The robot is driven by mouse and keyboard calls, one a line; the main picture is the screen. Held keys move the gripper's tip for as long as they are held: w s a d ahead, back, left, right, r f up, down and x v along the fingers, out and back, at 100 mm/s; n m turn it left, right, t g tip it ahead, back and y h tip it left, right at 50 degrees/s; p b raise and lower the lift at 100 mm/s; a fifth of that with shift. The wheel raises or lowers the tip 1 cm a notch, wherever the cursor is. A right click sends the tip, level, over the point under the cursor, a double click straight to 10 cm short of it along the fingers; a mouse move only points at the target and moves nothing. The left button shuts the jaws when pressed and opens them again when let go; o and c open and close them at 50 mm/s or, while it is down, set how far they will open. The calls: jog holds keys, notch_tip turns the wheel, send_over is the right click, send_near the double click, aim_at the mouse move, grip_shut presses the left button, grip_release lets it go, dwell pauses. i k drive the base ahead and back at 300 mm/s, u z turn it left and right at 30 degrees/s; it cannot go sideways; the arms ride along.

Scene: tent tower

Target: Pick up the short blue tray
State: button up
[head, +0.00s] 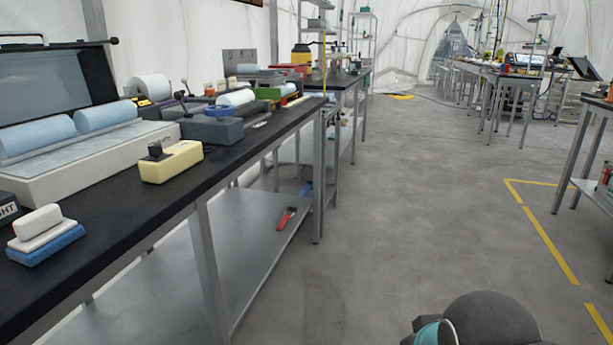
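A short, flat blue tray-like piece (46,246) lies on the black bench top at the lower left, near its front edge. Two white blocks (38,222) are stacked on it and cover most of its top. Another blue piece (222,111) sits farther along the bench, on a dark grey box; I cannot tell if it is a tray. My gripper is not in view. Only a dark, rounded part of my arm with a teal cap shows at the bottom right, over the floor and away from the bench.
The black-topped bench (120,239) runs along the left, with a lower metal shelf (190,275). A yellow block-shaped device (171,162) and a large pale machine (95,165) with blue rollers stand on it. The grey floor (400,190) in the middle is clear. Another table stands at the right.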

aim_at(309, 186)
jog(key=z, duration=0.4)
jog(key=i, duration=1.75)
jog(key=z, duration=0.3)
jog(key=i, duration=1.8)
jog(key=u, duration=0.65)
jog(key=i, duration=0.95)
jog(key=u, duration=0.2)
